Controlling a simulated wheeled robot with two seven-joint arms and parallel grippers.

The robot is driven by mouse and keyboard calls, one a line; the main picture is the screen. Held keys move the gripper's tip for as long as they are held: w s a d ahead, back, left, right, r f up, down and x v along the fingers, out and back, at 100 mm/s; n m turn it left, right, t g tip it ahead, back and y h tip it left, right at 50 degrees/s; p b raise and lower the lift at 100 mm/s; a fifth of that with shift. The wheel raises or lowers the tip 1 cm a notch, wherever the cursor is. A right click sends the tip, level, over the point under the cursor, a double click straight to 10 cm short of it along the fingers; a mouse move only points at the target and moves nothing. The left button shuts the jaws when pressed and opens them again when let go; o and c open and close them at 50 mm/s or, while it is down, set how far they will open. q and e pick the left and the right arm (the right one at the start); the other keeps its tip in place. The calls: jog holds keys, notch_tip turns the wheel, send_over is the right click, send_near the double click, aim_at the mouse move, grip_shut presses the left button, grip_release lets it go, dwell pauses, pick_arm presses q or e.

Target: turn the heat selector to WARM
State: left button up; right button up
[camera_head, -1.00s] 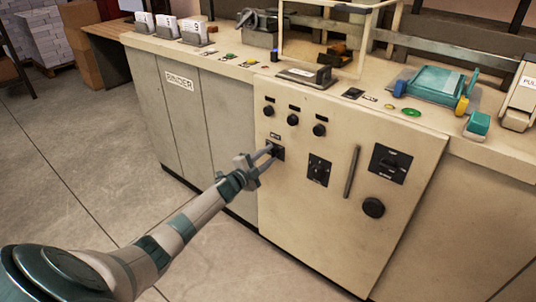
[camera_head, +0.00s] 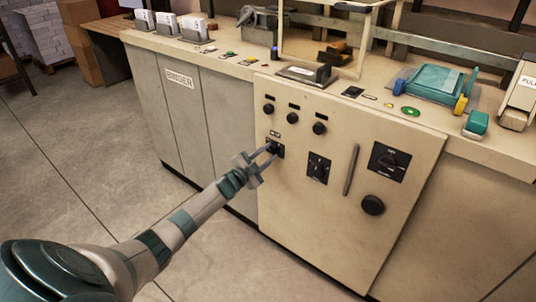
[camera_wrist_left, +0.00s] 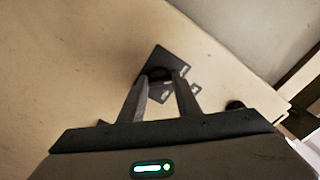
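The tan machine front (camera_head: 330,225) carries several black controls. A small black plate with a dark round knob (camera_wrist_left: 157,73) sits under a small label at its upper left; the lettering is too small to read, so I cannot tell whether it is the heat selector. My left gripper (camera_head: 272,152) reaches this plate, which partly shows in the head view. In the left wrist view, the fingertips (camera_wrist_left: 160,80) stand on either side of the knob; I cannot tell whether they grip it. My right gripper is not in view.
Other controls are a switch plate (camera_head: 318,168), a vertical handle (camera_head: 351,170), a larger dial plate (camera_head: 388,162) and a round black knob (camera_head: 373,205). Three small knobs, one of them the middle one (camera_head: 293,118), sit above. The counter (camera_head: 445,125) overhangs the panel.

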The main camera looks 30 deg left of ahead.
pick_arm(q)
jog(key=o, duration=0.4)
jog(key=shift+s, duration=0.15)
jog(key=s+a, duration=0.1)
jog(key=s, duration=1.6)
jog(key=shift+a, duration=0.25)
jog(key=shift+s, duration=0.1)
